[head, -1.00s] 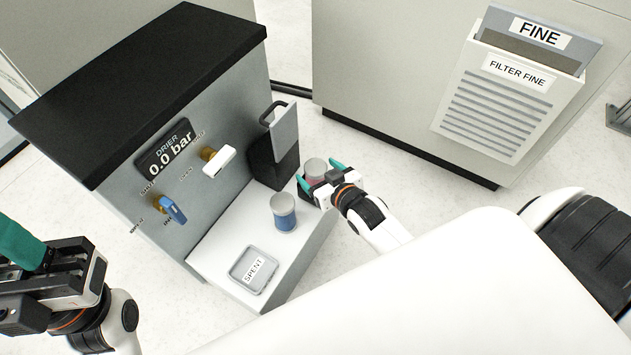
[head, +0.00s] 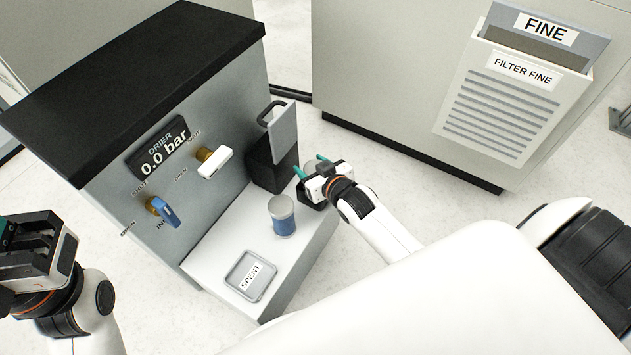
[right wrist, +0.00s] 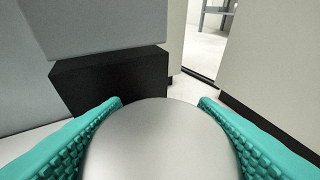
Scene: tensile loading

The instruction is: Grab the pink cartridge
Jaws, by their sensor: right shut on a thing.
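My right gripper (head: 311,170) is at the far right end of the white ledge, with its teal fingers on both sides of the pink cartridge (right wrist: 160,145). It is shut on the cartridge. In the right wrist view the cartridge's pale metal round top fills the space between the fingers. Its pink side is hidden in both views now, and in the head view the gripper covers most of it. My left gripper (head: 14,250) is at the left edge, partly cut off, so its fingertips do not show.
A blue cartridge (head: 282,216) stands upright on the ledge (head: 215,255). A tray marked SPENT (head: 268,282) lies near the front. A black block (head: 268,168) with a grey handled part (head: 279,128) stands close behind my right gripper. The drier (head: 140,65) reads 0.0 bar.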

